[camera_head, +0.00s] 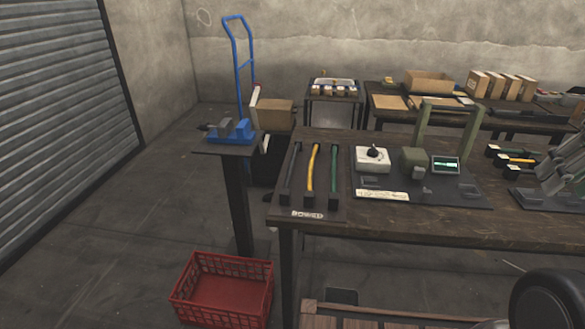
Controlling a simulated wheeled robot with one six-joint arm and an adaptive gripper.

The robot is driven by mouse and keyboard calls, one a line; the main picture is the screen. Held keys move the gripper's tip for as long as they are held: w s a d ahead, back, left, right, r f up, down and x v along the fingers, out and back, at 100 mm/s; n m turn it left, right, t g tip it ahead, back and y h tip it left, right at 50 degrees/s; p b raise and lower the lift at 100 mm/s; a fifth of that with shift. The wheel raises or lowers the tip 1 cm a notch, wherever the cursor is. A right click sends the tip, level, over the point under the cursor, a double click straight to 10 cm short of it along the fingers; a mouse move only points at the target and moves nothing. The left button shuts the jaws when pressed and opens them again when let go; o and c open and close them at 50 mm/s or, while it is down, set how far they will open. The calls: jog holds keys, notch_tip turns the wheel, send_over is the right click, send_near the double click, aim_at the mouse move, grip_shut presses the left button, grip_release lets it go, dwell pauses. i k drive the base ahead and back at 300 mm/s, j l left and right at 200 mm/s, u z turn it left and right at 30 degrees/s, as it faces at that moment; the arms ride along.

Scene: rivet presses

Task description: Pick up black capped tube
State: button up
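A long thin black tube (292,172) with a dark block-like end toward the front lies on the left part of a dark mat (318,208) on the near workbench. A yellow tube (312,172) and a green tube (333,172) lie beside it to the right, roughly parallel and apart from it. Whether the dark end is a cap or a holder is too small to tell.
The wooden workbench (440,230) also bears a press station with a white box (373,159) and a small display (445,165). More dark-ended rods (515,159) lie at right. A blue fixture (233,132) stands on a pedestal at left. A red crate (222,290) sits on the floor.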

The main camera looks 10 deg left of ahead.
aim_at(284, 196)
jog(key=z, duration=3.45)
jog(key=u, duration=4.15)
jog(key=i+j+z, duration=0.35)
jog(key=j, duration=0.35)
jog(key=i+j+z, duration=0.15)
jog(key=i+j, duration=0.15)
jog(key=i+j+z, duration=0.2)
jog(key=j, duration=0.25)
